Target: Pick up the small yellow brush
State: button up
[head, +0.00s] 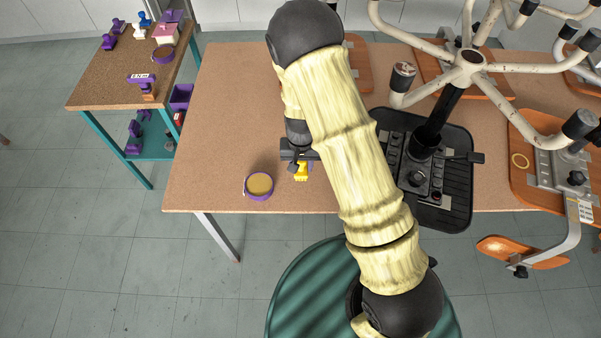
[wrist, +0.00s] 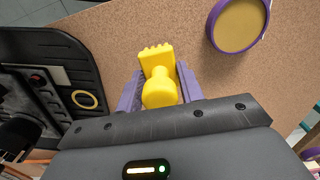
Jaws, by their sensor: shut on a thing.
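The small yellow brush (head: 301,172) is at my gripper, over the near part of the brown table (head: 225,110). In the wrist view the brush (wrist: 158,75) shows its toothed end pointing away and its round knob toward me. My gripper (wrist: 160,90) is shut on it, with purple fingers on both sides. In the head view my gripper (head: 300,160) is small and partly hidden by my arm. I cannot tell whether the brush touches the table.
A purple-rimmed round dish (head: 259,186) stands just left of the brush. A black chair part (head: 450,185) with a metal plate lies to the right, under an upturned chair base (head: 470,62). A side table (head: 120,75) with small purple items stands at the back left.

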jog(key=shift+r, duration=1)
jog(key=o, duration=0.5)
jog(key=c, duration=0.3)
jog(key=shift+d, duration=0.1)
jog(key=d+f, duration=0.1)
jog(key=d, duration=0.3)
jog(key=w+d+f, duration=0.1)
jog(key=d+f, duration=0.1)
jog(key=d, duration=0.2)
jog(key=w+d+f, duration=0.1)
jog(key=d+f, duration=0.1)
jog(key=d, duration=0.2)
jog(key=shift+w+d+f, duration=0.15)
jog(key=shift+d+f, duration=0.1)
jog(key=shift+d, duration=0.15)
jog(key=shift+d+f, duration=0.15)
jog(key=shift+d, duration=0.25)
